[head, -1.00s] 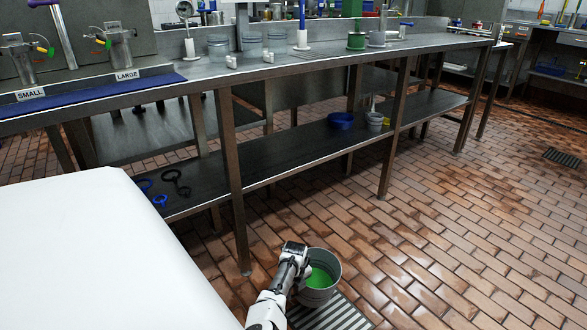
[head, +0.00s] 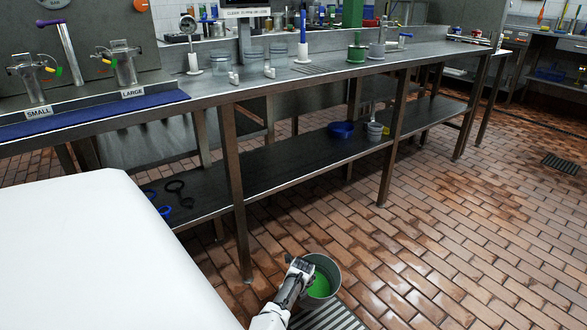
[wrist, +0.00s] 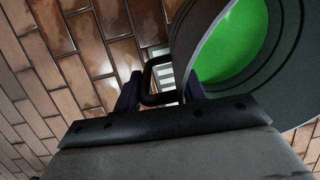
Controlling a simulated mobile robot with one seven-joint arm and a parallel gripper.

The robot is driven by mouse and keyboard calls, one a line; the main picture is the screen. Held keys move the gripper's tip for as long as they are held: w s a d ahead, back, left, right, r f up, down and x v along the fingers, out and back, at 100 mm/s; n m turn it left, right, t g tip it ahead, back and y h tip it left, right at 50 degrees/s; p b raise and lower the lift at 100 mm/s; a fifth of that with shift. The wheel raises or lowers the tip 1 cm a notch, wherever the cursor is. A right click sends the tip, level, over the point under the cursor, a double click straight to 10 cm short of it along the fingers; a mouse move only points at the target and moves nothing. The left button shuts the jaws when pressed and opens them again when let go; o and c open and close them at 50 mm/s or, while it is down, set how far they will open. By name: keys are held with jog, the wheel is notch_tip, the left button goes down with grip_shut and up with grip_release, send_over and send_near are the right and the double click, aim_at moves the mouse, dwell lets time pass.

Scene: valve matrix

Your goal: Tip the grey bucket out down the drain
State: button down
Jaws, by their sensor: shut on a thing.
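The grey bucket (head: 334,268) is at the lower middle of the head view, with bright green liquid (head: 320,286) inside. My gripper (head: 301,265) is at its left side. In the wrist view, my gripper (wrist: 160,92) is shut on the bucket's dark side handle (wrist: 150,76). The bucket (wrist: 287,50) fills the upper right there, and the green liquid (wrist: 230,45) is still inside. The drain grate (head: 335,319) lies in the floor at and just below the bucket in the head view. Whether the bucket touches the floor is hard to tell.
A steel bench (head: 290,84) with a lower shelf (head: 285,150) stands behind the bucket; its near leg (head: 237,200) is close to my gripper. Open tiled floor (head: 450,240) lies to the right. A second drain (head: 562,162) is at the far right.

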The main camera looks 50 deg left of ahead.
jog(key=shift+w+a+r+y+p, duration=0.1)
jog(key=shift+a+r+y+p, duration=0.05)
jog(key=shift+r+y+p, duration=0.65)
jog(key=shift+d+r+t+y+p, duration=0.2)
jog(key=shift+r+y+p, duration=0.6)
jog(key=shift+y, duration=0.45)
jog(key=shift+d+r+t+y+p, duration=0.15)
jog(key=shift+r+y+p, duration=0.4)
jog(key=shift+r+y, duration=0.6)
jog(key=shift+d+r+y+p, duration=0.25)
jog(key=shift+r+y+p, duration=0.3)
jog(key=shift+y, duration=0.25)
jog(key=shift+s+d+r+m+t+y+p, duration=0.1)
jog(key=shift+d+r+y, duration=0.4)
jog(key=shift+y, duration=0.4)
jog(key=shift+s+d+r+m+t+y+p, duration=0.15)
jog(key=shift+d+r+y, duration=0.3)
jog(key=shift+y, duration=0.45)
jog(key=shift+w+d+r+m+t+y+p, duration=0.1)
jog(key=shift+d+r+y, duration=0.35)
jog(key=shift+y, duration=0.45)
jog(key=shift+r, duration=0.1)
